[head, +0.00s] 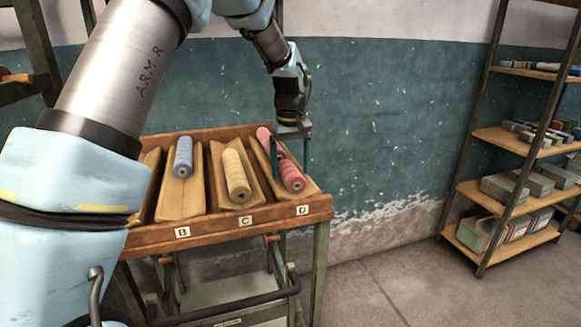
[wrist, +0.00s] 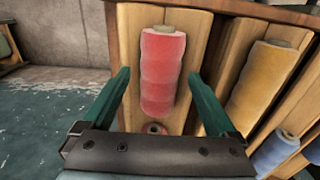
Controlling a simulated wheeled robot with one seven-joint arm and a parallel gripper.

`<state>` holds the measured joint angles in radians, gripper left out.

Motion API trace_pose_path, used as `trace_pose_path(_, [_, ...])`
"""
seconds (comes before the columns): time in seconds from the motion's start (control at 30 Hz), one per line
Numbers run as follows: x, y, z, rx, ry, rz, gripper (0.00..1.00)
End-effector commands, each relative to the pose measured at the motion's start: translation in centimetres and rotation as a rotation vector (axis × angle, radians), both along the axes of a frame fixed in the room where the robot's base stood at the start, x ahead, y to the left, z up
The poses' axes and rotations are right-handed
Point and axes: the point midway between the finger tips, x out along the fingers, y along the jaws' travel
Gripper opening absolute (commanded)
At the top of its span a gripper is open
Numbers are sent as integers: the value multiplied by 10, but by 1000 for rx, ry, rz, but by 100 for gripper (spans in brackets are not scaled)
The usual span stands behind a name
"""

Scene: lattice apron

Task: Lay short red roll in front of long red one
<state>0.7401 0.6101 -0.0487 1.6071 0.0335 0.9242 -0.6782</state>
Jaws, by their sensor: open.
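Two red rolls lie in line in the slanted wooden channel D. The front red roll (head: 291,177) lies near the channel's front end; in the wrist view it is the large ribbed roll (wrist: 163,72). The rear red roll (head: 264,139) is pinker and partly hidden by my gripper; only its end (wrist: 155,128) shows in the wrist view. I cannot compare their full lengths. My gripper (head: 291,162) is open above channel D. In the wrist view its fingers (wrist: 160,95) stand apart on either side of the rolls, with gaps visible.
The wooden rack (head: 240,232) has labels B, C and D on its front rim. A yellow roll (head: 236,175) lies in channel C and a blue roll (head: 183,157) in channel B. A shelf unit (head: 502,140) stands at the right. The wall is close behind the rack.

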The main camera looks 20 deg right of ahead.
Motion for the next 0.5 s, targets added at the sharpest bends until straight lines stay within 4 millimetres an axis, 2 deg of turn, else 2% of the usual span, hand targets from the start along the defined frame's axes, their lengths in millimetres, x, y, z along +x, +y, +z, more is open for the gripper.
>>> trace_pose_path(0.23, [1, -1, 19, -2, -3, 0, 93])
trace_pose_path(0.5, [1, -1, 77, -4, -5, 0, 93])
